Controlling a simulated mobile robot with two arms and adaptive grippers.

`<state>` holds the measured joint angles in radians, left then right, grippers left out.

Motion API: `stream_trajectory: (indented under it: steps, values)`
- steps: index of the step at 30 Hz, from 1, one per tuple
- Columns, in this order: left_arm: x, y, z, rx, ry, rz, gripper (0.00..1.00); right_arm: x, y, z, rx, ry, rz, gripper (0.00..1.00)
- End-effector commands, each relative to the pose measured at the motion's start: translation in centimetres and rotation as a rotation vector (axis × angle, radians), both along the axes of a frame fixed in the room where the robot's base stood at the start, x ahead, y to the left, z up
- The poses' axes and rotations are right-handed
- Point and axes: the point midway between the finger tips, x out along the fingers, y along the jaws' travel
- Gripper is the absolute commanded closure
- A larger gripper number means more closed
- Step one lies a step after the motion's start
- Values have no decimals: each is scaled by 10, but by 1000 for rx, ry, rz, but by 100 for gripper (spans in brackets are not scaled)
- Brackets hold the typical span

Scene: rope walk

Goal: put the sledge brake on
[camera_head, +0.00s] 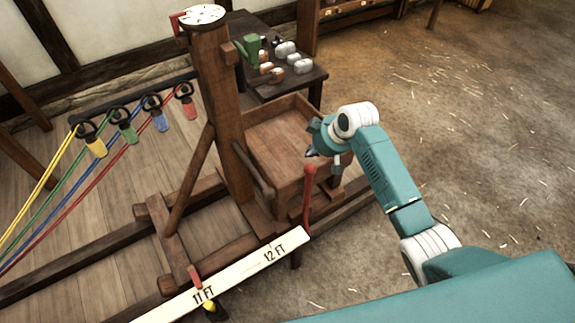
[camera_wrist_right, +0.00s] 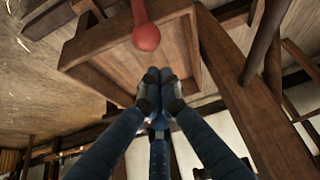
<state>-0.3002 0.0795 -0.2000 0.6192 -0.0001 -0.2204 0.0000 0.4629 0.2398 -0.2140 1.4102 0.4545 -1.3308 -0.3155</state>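The sledge is a wooden frame with a tall post (camera_head: 218,90) and an open wooden box (camera_head: 285,150). A red lever with a rounded knob (camera_head: 309,172) stands upright at the box's near side; I take it for the brake lever. My right gripper (camera_head: 313,152) is just above and behind this knob in the head view. In the right wrist view, its fingertips (camera_wrist_right: 159,76) are together with nothing between them. The red knob (camera_wrist_right: 147,38) shows just beyond the tips, apart from them in the picture. My left gripper is not in view.
A white scale board (camera_head: 235,275) marked 11 FT and 12 FT lies along the near rail. Coloured strands run from hooks (camera_head: 152,105) at left. A dark table (camera_head: 285,85) with jars stands behind the box. The floor (camera_head: 480,130) at right is clear.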

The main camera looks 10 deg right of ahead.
Motion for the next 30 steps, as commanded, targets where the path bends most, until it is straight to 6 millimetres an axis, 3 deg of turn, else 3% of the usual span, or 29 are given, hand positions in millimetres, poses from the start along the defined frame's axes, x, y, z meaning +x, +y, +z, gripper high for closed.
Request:
stream_trajectory:
  steps: [3,6,16,22,30]
  values:
    - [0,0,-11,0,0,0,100,8,4,25,-5,-23,41,100]
    - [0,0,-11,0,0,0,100,9,6,35,-5,-29,56,100]
    - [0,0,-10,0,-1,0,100,9,6,35,-5,-27,56,100]
    - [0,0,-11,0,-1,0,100,17,11,19,-3,-25,55,100]
    - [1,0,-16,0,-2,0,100,40,23,-25,-4,-26,55,100]
